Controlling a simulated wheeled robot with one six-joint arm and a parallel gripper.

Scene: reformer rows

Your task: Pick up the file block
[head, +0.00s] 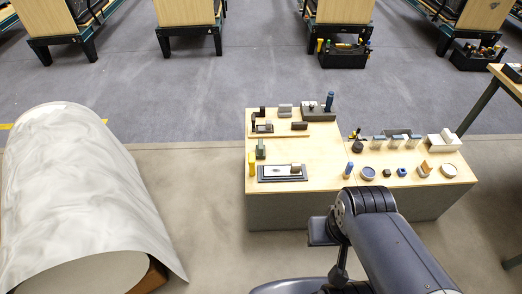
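I cannot tell for sure which small piece is the file block. A small brown block (296,169) lies on the right end of a pale plate in a dark tray (265,178) at the bench's front left. Other small blocks are a dark one (299,126) and a grey one (285,110) further back, and a tan tilted one (425,167) at the right. All are on the light wooden workbench (325,160). My grey arm reaches up from the lower right to the bench's front edge. No fingertips of my gripper show, and nothing held is visible.
A large pale sheet roll (80,195) is at left. The floor between (205,215) is clear.

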